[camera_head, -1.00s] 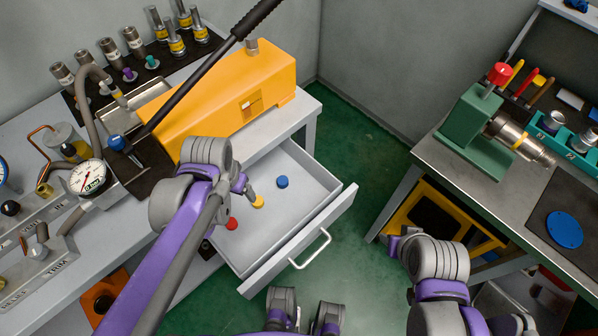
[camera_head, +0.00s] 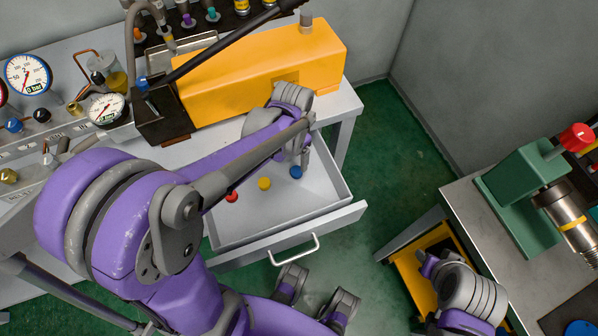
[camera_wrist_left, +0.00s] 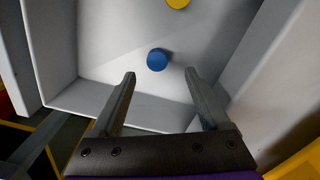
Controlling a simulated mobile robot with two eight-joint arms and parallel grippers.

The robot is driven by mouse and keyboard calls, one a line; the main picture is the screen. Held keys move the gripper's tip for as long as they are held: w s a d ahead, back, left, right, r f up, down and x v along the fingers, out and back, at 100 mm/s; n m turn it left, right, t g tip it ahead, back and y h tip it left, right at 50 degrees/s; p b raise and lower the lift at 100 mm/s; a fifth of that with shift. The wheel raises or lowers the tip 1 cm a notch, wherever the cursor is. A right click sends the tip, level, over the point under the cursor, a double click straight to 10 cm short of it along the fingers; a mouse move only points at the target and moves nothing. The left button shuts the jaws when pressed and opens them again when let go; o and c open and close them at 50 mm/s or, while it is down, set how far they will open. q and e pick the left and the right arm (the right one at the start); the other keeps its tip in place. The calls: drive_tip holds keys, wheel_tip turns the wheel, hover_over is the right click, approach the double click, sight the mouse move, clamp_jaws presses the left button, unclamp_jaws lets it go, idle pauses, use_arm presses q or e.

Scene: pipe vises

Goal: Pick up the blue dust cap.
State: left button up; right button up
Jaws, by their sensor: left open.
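The blue dust cap (camera_head: 296,171) lies on the floor of the open drawer (camera_head: 330,222), toward its right side. It also shows in the left wrist view (camera_wrist_left: 157,59), just beyond the fingertips and between their lines. My left gripper (camera_head: 302,160) is over the drawer, close to the blue cap. In the left wrist view its two fingers (camera_wrist_left: 160,74) are spread apart with nothing between them. My right arm shows at the lower right of the head view, but its fingers cannot be made out clearly.
A yellow cap (camera_head: 264,183) and a red cap (camera_head: 231,196) lie in the same drawer, left of the blue one. The drawer walls stand around them. An orange pump body (camera_head: 250,75) with a long black lever stands on the bench behind. A green vise (camera_head: 522,190) is at right.

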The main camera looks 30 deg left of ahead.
sight(297, 171)
use_arm(q)
drive_tip(key=f, duration=0.5)
drive_tip(key=f+b, duration=0.1)
drive_tip(key=f, duration=0.1)
drive_tip(key=shift+w+d+f, duration=0.1)
drive_tip(key=shift+d+f, duration=0.05)
drive_tip(key=shift+d, duration=0.15)
clamp_jaws()
